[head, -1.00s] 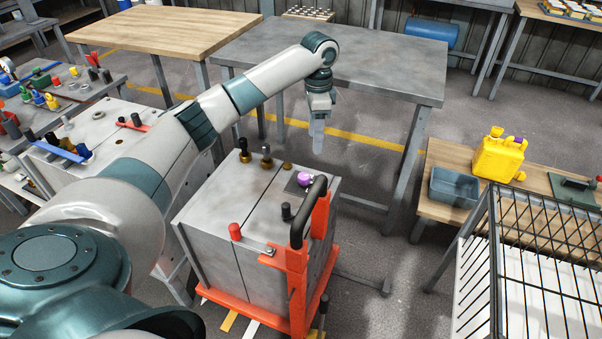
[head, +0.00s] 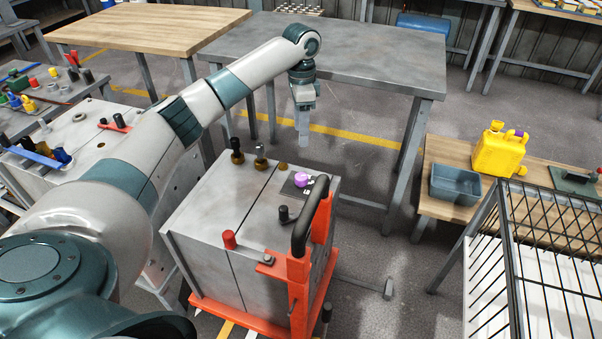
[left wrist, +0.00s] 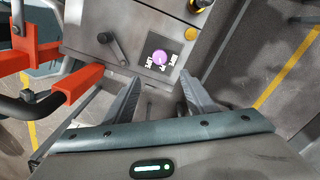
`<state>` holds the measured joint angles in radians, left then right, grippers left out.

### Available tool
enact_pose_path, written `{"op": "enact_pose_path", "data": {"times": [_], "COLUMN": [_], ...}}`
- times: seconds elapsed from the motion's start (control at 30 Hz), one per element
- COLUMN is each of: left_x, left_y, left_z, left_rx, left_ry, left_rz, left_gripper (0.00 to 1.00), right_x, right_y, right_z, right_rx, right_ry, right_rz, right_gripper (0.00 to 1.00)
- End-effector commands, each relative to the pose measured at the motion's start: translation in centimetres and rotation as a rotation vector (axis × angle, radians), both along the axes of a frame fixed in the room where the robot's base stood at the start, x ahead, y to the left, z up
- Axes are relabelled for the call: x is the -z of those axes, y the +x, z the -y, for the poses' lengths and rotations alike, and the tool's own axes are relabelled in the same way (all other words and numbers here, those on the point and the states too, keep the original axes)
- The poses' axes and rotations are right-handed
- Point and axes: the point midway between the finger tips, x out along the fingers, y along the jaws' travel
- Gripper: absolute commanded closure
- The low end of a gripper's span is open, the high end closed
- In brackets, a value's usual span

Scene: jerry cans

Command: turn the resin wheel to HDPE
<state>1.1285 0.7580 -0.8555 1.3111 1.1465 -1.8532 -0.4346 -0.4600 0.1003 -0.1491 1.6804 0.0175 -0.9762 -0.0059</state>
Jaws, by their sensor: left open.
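The resin wheel is a small purple knob (head: 302,180) on a dark plate with white lettering, on top of a grey machine cabinet (head: 225,205). In the left wrist view the purple wheel (left wrist: 159,57) lies just beyond my fingertips, with white labels around its lower side, blurred and too small to read surely. My left gripper (head: 303,138) points down beyond the far edge of the cabinet top, apart from the wheel. In the left wrist view its two fingers (left wrist: 159,82) are spread with nothing between them. My right gripper is not in view.
A black crank (head: 286,214), a red knob (head: 229,239) and brass-based fittings (head: 260,158) stand on the cabinet top. An orange frame with a black handle (head: 308,222) rises at its right side. A grey table (head: 350,65) stands behind. A yellow can (head: 498,153) sits on the right bench.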

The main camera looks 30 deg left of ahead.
Motion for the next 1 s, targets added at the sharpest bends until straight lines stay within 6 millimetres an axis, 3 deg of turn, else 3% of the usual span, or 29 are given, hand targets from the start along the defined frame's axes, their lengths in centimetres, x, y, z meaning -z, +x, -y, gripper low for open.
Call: {"op": "enact_pose_path", "data": {"times": [0.27,1.0], "left_x": [2.9,15.3], "left_y": [-0.1,0.0], "left_z": [0.0,0.0], "left_rx": [0.000,-0.001], "left_ry": [0.001,0.001], "left_rz": [-0.002,-0.001], "left_gripper": [0.49,0.49], "right_x": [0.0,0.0], "right_y": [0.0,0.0], "right_z": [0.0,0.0], "right_rx": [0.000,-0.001], "right_ry": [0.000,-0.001], "right_rz": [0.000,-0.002], "right_gripper": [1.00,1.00]}}
